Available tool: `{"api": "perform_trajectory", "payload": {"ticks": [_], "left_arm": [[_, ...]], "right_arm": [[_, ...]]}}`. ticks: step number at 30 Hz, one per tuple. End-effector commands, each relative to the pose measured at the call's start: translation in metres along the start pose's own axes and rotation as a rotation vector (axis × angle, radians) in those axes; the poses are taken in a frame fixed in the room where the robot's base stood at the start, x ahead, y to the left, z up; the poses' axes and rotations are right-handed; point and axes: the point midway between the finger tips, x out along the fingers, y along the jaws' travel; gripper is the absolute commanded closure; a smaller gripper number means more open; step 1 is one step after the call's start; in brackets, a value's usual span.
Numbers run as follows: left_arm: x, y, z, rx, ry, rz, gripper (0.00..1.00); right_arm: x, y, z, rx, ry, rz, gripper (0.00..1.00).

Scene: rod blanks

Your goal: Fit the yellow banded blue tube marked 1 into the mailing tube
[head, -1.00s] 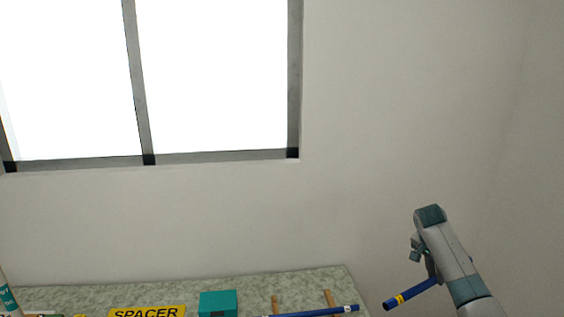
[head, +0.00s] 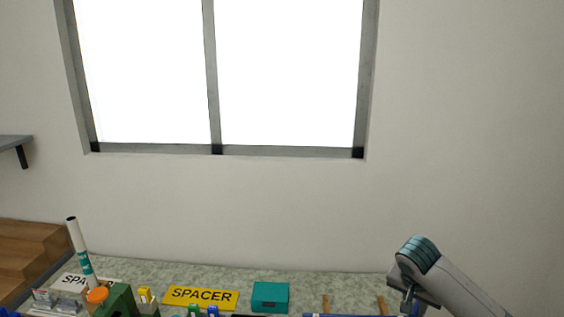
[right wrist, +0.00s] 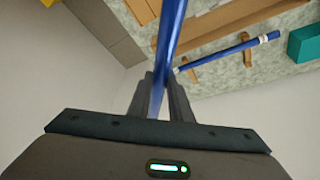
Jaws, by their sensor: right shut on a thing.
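My right gripper (head: 408,303) is low at the right of the head view. In the right wrist view its fingers (right wrist: 162,95) are shut on a blue tube (right wrist: 172,30), which runs up out of the frame. No band or number on this tube shows now; its ends are out of view. A white tube with teal bands and a dark open top (head: 76,240), which looks like the mailing tube, leans slightly left at the bench's left end. The held tube is far to its right. My left gripper is not in view.
Another blue tube with a pale band (right wrist: 232,52) lies across wooden rests. Wooden steps (head: 30,255) are at far left.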

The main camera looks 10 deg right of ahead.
Motion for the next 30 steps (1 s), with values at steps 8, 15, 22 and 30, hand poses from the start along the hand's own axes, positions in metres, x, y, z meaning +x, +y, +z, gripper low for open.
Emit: {"api": "perform_trajectory", "payload": {"ticks": [8, 15, 22, 30], "left_arm": [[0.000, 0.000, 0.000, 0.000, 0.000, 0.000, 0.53], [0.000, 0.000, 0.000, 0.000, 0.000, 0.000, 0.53], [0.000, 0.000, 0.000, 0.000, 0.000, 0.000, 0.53], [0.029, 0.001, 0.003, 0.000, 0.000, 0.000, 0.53]], "right_arm": [[-0.099, -0.074, 0.051, -0.374, 0.022, -0.160, 1.00], [-0.154, -0.094, 0.107, -0.632, 0.029, -0.264, 1.00], [-0.183, -0.093, 0.145, -0.795, 0.035, -0.331, 1.00], [-0.158, -0.094, 0.160, -0.806, 0.032, -0.335, 1.00]]}}
